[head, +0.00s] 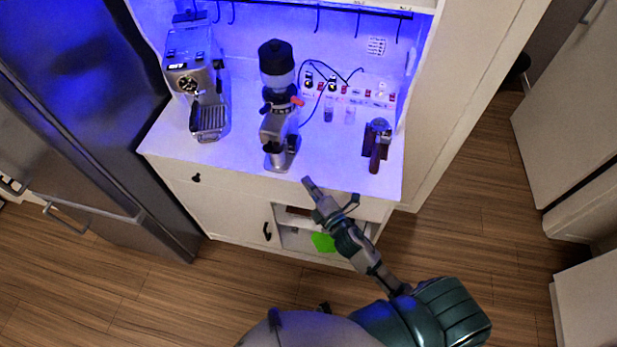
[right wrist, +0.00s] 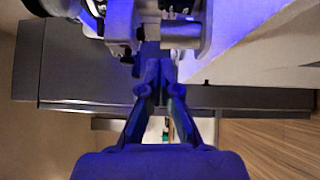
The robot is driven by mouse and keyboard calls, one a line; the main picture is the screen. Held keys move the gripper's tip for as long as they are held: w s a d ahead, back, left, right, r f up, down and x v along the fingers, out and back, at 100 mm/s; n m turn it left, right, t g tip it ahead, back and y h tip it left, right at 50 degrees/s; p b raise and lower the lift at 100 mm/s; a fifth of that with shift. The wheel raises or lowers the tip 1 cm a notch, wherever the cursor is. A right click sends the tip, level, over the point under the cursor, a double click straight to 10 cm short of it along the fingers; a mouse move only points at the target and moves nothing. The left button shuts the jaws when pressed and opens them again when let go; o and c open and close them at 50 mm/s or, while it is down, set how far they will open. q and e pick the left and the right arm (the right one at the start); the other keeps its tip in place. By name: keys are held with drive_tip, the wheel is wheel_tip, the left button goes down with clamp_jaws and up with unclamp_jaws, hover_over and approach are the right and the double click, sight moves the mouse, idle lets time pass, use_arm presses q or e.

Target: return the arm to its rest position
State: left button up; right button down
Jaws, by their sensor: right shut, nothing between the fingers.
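My right arm comes up from the lower right in the head view. Its gripper (head: 308,184) is at the front edge of the white counter (head: 335,181), in front of the grinder. In the right wrist view the fingers of the gripper (right wrist: 160,66) are together, with nothing between them. Their tips point toward silvery machine parts (right wrist: 180,32). My left gripper does not show in either view.
On the counter stand an espresso machine (head: 197,85), a black-topped grinder (head: 278,105) and a dark-handled portafilter (head: 376,145). A dark fridge (head: 90,110) is at the left. The wooden floor (head: 470,235) is clear at the right.

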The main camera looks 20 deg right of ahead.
drive_tip(key=s+d+f+m+g+h, duration=0.1)
drive_tip(key=s+f+m+g, duration=0.2)
drive_tip(key=f, duration=0.9)
drive_tip(key=s+d+f+m+g+h, duration=0.1)
drive_tip(key=s+d+f+m+g, duration=0.2)
drive_tip(key=f, duration=1)
drive_tip(key=s+f+m+g+h, duration=0.1)
drive_tip(key=s+f+m+g, duration=0.2)
drive_tip(key=f, duration=0.9)
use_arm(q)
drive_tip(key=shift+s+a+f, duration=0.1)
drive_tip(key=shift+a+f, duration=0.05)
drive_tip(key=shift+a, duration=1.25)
use_arm(e)
drive_tip(key=s+f+m+g, duration=0.2)
drive_tip(key=s+f, duration=0.4)
drive_tip(key=s, duration=0.5)
drive_tip(key=s+f+m+g, duration=0.3)
drive_tip(key=s+f, duration=0.4)
drive_tip(key=s, duration=0.5)
drive_tip(key=s+f+m+g, duration=0.3)
drive_tip(key=s+f, duration=0.4)
drive_tip(key=s, duration=0.5)
drive_tip(key=shift+f+m+h, duration=0.15)
drive_tip(key=shift+m+h, duration=0.15)
drive_tip(key=shift+m, duration=0.4)
